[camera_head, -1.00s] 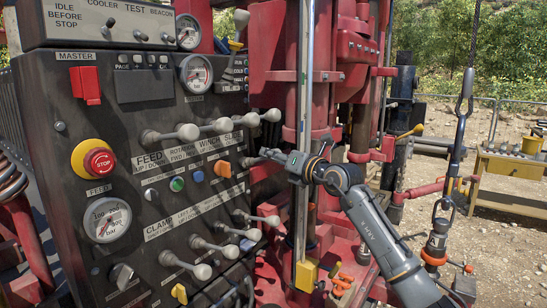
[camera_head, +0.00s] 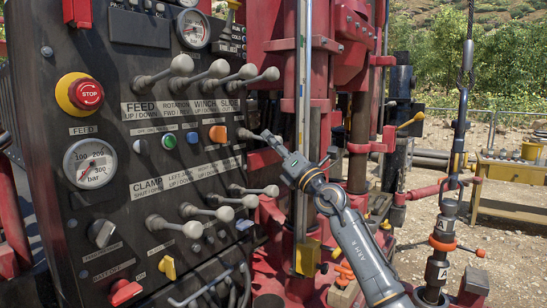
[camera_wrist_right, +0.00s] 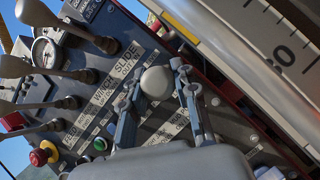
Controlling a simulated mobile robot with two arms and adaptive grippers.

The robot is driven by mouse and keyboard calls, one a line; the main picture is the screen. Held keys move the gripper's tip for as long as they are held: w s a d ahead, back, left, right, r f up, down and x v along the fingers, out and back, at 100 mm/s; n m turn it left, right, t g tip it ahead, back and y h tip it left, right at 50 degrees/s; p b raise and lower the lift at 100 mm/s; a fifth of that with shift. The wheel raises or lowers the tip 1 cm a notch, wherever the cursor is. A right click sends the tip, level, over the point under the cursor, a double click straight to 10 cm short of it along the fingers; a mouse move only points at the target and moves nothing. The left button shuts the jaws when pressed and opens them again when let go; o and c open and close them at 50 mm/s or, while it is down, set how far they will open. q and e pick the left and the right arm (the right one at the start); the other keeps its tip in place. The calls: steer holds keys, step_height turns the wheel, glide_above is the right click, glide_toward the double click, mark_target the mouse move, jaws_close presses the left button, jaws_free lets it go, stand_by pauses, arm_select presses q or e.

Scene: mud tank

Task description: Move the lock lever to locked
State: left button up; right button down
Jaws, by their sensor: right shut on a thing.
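The lever that I take to be the lock lever (camera_head: 243,133) sticks out from the right edge of the dark control panel, right of the orange switch. No label on it is readable. My right gripper (camera_head: 267,136) reaches it from the right and is shut on its end. In the right wrist view, the lever's pale round knob (camera_wrist_right: 157,82) sits between the two fingers of my right gripper (camera_wrist_right: 157,75). The lever's shaft and base are mostly hidden there. My left gripper is not in view.
A row of levers (camera_head: 217,69) stands above the gripped lever and another row (camera_head: 220,212) below it. A red stop button (camera_head: 88,94) is at the panel's left. A red mast (camera_head: 330,120) and a vertical rail (camera_head: 303,100) stand close behind my right gripper.

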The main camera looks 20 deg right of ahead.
steer(key=shift+f+b, duration=0.35)
steer(key=shift+f, duration=0.25)
steer(key=shift+w+a+f+b, duration=0.15)
steer(key=shift+f+b, duration=0.2)
steer(key=shift+b, duration=0.05)
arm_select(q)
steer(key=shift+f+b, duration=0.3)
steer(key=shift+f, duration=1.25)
arm_select(e)
steer(key=shift+w+a+f, duration=0.1)
steer(key=shift+w+f, duration=0.05)
steer(key=shift+f, duration=0.65)
steer(key=c, duration=1.2)
jaws_free()
steer(key=shift+o, duration=0.9)
steer(key=shift+w, duration=0.15)
steer(key=v, duration=1.2)
